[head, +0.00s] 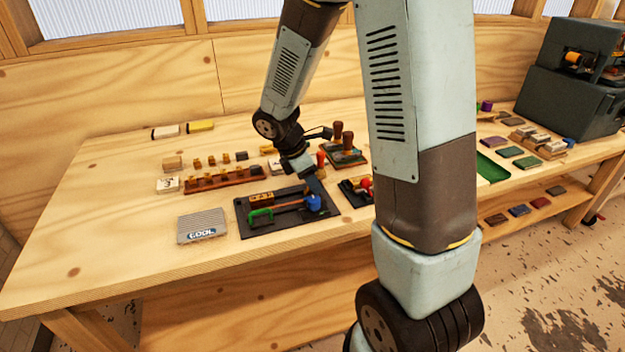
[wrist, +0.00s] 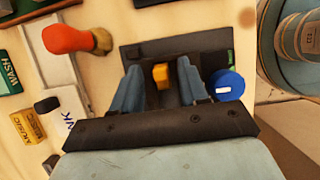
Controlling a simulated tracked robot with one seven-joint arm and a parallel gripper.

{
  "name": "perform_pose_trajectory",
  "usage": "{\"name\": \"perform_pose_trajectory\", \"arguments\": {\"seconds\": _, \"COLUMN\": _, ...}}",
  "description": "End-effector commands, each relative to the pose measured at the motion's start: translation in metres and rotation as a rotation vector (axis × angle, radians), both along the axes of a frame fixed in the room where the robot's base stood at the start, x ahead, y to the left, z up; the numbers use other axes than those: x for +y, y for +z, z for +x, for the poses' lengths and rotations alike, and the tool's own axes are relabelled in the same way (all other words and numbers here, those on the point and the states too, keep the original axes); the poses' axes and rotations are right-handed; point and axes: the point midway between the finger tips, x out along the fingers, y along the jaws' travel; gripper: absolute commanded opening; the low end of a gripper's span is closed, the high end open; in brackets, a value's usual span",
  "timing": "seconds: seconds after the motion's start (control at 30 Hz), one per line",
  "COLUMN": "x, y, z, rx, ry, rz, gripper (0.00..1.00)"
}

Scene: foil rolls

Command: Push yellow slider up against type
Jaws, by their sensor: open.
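My gripper (wrist: 162,84) is open, its two blue fingers apart in the wrist view. A small yellow block, likely the yellow slider (wrist: 161,75), shows between the fingers, over or on a dark plate (wrist: 143,50). I cannot tell whether either finger touches it. In the head view, my gripper (head: 316,186) is low over the right end of the dark plate (head: 290,228). A yellow-brown block (head: 262,200), possibly the type, lies on the plate's left half. The slider is not clear in the head view.
A blue round knob (wrist: 228,84) is close beside the right finger. A red-orange handle (wrist: 68,38) stands left of my gripper. A grey COOL block (head: 202,225) lies left of the plate.

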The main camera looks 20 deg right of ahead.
Motion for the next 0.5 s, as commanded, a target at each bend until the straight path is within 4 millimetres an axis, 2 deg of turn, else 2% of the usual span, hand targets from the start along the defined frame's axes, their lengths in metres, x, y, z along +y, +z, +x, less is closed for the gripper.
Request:
{"name": "perform_pose_trajectory", "arguments": {"seconds": 0.13, "x": -0.0002, "y": 0.0001, "z": 0.0000, "rx": 0.000, "ry": 0.000, "rz": 0.000, "gripper": 0.44}}
{"name": "perform_pose_trajectory", "arguments": {"seconds": 0.5, "x": -0.0004, "y": 0.0003, "z": 0.0001, "rx": 0.000, "ry": -0.001, "rz": 0.000, "gripper": 0.08}}
